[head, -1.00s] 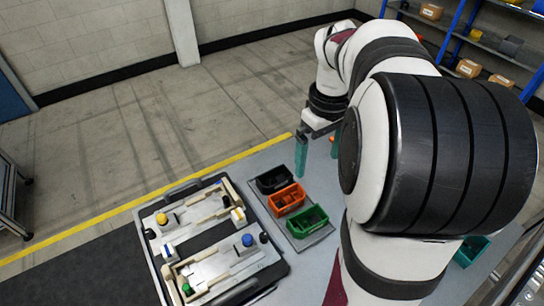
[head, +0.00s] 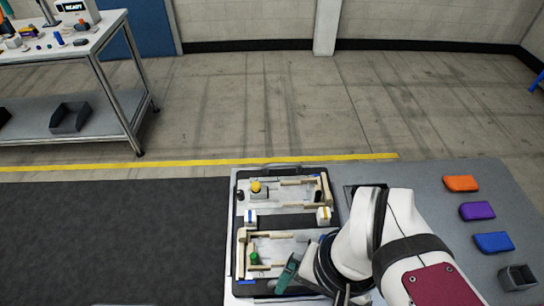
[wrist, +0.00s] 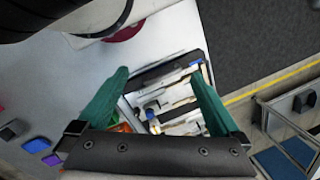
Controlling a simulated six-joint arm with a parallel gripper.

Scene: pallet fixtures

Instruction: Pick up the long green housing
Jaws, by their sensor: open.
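I cannot make out a long green housing in either view; my arm hides part of the table. A small green part (head: 254,258) stands in the lower half of the pallet fixture (head: 234,215). My gripper (wrist: 160,75) is open, with its two teal fingers apart and nothing seen between them. In the head view my gripper (head: 288,272) is at the pallet's front right, with one teal finger clearly showing. The pallet also shows between the fingers in the wrist view (wrist: 128,106), some way below them.
A yellow part (head: 256,187) is on the pallet's upper half. A dark mat (head: 110,240) lies clear at left.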

